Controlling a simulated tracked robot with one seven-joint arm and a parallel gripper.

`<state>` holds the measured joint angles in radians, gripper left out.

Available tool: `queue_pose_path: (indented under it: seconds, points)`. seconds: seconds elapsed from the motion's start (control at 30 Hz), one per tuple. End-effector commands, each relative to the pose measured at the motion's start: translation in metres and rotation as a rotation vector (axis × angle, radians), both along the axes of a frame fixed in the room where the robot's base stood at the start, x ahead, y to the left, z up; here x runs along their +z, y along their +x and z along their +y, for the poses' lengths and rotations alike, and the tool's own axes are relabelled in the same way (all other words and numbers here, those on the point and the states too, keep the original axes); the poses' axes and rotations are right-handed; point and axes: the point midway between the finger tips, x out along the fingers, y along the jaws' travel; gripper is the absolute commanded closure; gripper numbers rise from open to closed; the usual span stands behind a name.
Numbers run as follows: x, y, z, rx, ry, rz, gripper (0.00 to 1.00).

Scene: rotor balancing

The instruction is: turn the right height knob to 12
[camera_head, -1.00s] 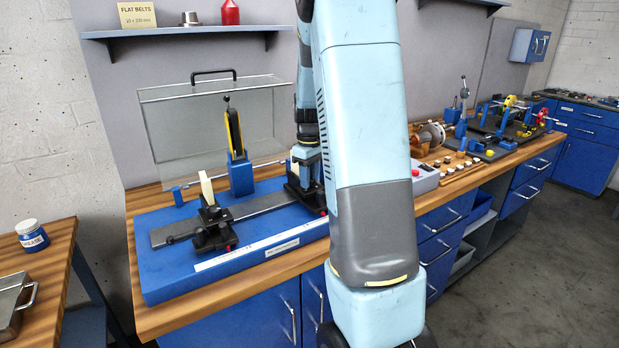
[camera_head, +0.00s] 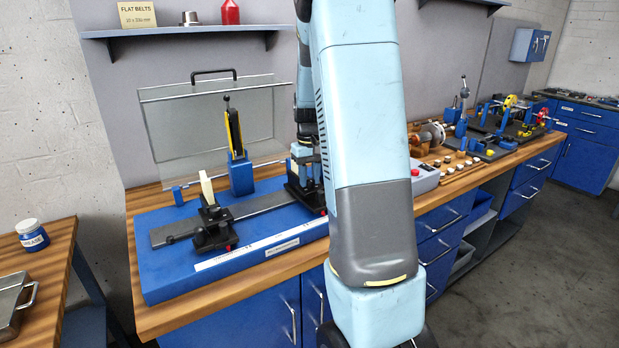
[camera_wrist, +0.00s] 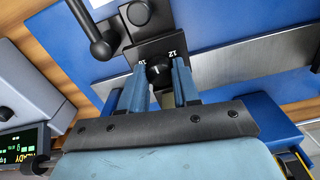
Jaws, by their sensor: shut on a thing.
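The right support (camera_head: 302,196) is a black block on the blue balancing bed, partly hidden behind my arm in the head view. In the wrist view its black top plate (camera_wrist: 172,45) carries white marks 10 and 12. The right height knob (camera_wrist: 159,70) is small, dark and round, beside these marks. My gripper (camera_wrist: 159,84) is shut on the knob, with one blue finger on each side. I cannot tell exactly which mark the knob points to. The left support (camera_head: 213,227) stands apart on the steel rail.
A black lever handle (camera_wrist: 93,35) sticks out close to my fingers in the wrist view. A grey box with a green display (camera_wrist: 22,145) is at the lower left. A clear guard (camera_head: 212,115) and a yellow-black upright (camera_head: 235,135) stand behind the rail (camera_head: 260,205).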

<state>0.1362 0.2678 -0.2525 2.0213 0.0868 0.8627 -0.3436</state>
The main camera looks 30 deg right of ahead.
Motion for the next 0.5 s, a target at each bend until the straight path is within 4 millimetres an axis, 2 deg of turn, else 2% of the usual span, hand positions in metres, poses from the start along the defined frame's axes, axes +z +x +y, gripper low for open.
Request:
queue_pose_path:
  seconds: [0.23,0.5]
  points:
    - [0.0003,0.0003,0.0000,-0.132,0.000,-0.001,0.99]
    - [0.0004,0.0004,0.0001,-0.194,0.000,-0.001,0.99]
